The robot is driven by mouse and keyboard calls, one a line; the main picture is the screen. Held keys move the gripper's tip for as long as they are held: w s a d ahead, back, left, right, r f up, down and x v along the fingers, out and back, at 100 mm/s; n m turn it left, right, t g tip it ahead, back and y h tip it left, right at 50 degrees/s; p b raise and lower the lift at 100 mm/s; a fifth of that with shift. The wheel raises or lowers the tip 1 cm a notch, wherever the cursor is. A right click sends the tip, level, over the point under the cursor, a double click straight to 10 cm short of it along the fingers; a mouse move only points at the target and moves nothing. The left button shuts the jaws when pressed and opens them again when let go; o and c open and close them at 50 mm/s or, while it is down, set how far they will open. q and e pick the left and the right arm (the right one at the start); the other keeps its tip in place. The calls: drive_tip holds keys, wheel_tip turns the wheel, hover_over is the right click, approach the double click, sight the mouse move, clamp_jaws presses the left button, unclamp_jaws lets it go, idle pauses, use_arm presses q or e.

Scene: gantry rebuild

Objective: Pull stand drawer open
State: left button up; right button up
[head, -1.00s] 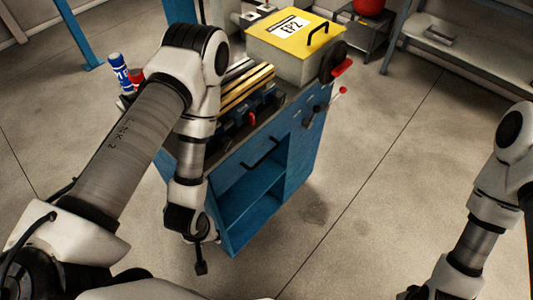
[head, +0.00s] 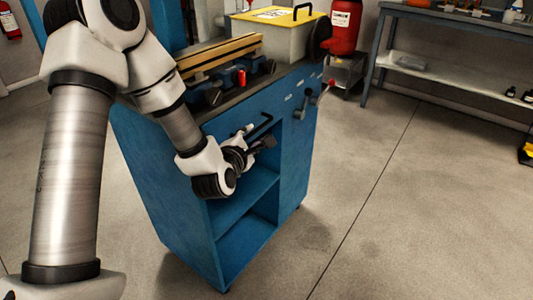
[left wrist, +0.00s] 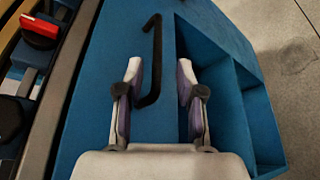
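The blue stand (head: 170,190) is in the middle of the head view, with open shelves below its drawer. The drawer front (left wrist: 105,75) is a flat blue panel that looks flush with the stand. Its black bar handle (left wrist: 152,60) runs lengthwise in the left wrist view and also shows in the head view (head: 262,125). My left gripper (head: 257,137) is in front of the stand, just below the handle. In the left wrist view my left gripper (left wrist: 158,75) is open, with the handle's near end between its fingers; contact cannot be told. My right gripper is out of view.
A yellow-topped box (head: 285,35) and wooden bars (head: 220,57) sit on the stand. Small levers (head: 310,100) stick out of its front at the right. A red canister (head: 344,25) and a grey bench (head: 450,20) stand behind. The floor right of the stand is clear.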

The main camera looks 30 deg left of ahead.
sight(258, 129)
use_arm(q)
drive_tip(key=x, duration=0.7)
drive_tip(key=shift+w+r, duration=0.2)
drive_tip(key=shift+r, duration=0.05)
clamp_jaws()
